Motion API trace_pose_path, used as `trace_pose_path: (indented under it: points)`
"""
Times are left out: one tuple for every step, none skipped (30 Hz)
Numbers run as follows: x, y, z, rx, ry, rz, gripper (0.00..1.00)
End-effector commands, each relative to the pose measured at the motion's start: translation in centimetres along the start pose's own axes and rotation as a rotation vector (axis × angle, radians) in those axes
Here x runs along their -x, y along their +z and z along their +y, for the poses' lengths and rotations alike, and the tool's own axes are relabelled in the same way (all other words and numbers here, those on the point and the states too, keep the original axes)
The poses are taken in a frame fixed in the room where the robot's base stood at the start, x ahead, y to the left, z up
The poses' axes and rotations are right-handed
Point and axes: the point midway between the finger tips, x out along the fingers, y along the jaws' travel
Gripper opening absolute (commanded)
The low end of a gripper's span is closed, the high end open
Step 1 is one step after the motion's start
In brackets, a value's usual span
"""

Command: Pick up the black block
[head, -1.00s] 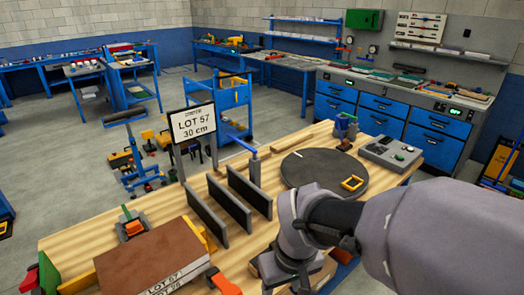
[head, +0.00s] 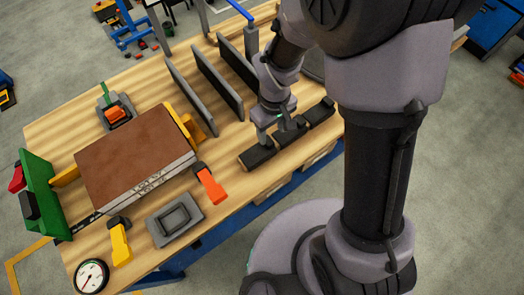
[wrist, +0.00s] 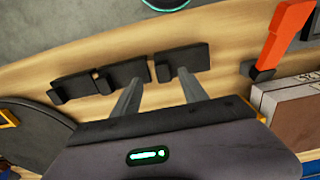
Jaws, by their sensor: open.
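Three similar black blocks stand in a row along the front edge of the wooden table: one nearest the left (head: 256,155), a middle one partly behind my gripper, and one at the right (head: 319,111). My gripper (head: 277,130) is open and points down over the left and middle blocks. In the wrist view the row shows as a left block (wrist: 72,88), a middle block (wrist: 128,70) and a right block (wrist: 185,60). My fingers (wrist: 158,78) overlap the middle and right blocks there, with nothing held. Whether they touch a block cannot be told.
Three upright grey panels (head: 217,77) stand behind the row. A brown panel stack (head: 130,160) lies at left, with an orange-handled clamp (head: 211,186) near it. A grey tray (head: 174,219) and a dial gauge (head: 91,276) are at the front left. Bare wood lies between panels and blocks.

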Motion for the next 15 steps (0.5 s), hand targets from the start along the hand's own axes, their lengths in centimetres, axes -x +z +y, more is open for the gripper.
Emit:
trace_pose_path:
  points:
    - [-0.5,0.0,0.0,0.001,0.000,0.000,0.51]
    - [-0.7,0.0,0.0,0.000,0.000,0.000,0.51]
    - [-1.0,0.0,-0.1,0.000,0.000,-0.001,0.51]
    - [-1.4,-0.1,-0.1,0.001,0.000,-0.001,0.51]
    - [-1.8,-0.1,-0.2,0.001,0.000,-0.001,0.51]
    - [-2.5,-0.2,-0.4,0.001,0.000,-0.001,0.51]
    - [-3.2,-0.2,-0.5,0.001,0.000,-0.002,0.51]
    - [-3.9,-0.3,-0.6,0.002,-0.001,-0.002,0.51]
    - [-4.7,-0.3,-0.7,0.001,-0.001,-0.002,0.51]
    - [-5.3,-0.3,-0.7,-0.001,-0.001,-0.002,0.51]
    - [-5.7,-0.3,-0.7,-0.001,-0.001,-0.001,0.51]
    - [-5.9,-0.3,-0.6,-0.001,0.000,0.000,0.51]
    - [-5.9,-0.4,-0.6,-0.001,0.000,0.000,0.51]
    - [-5.8,-0.4,-0.6,-0.001,0.000,0.001,0.51]
    - [-5.7,-0.4,-0.6,-0.001,0.000,0.001,0.51]
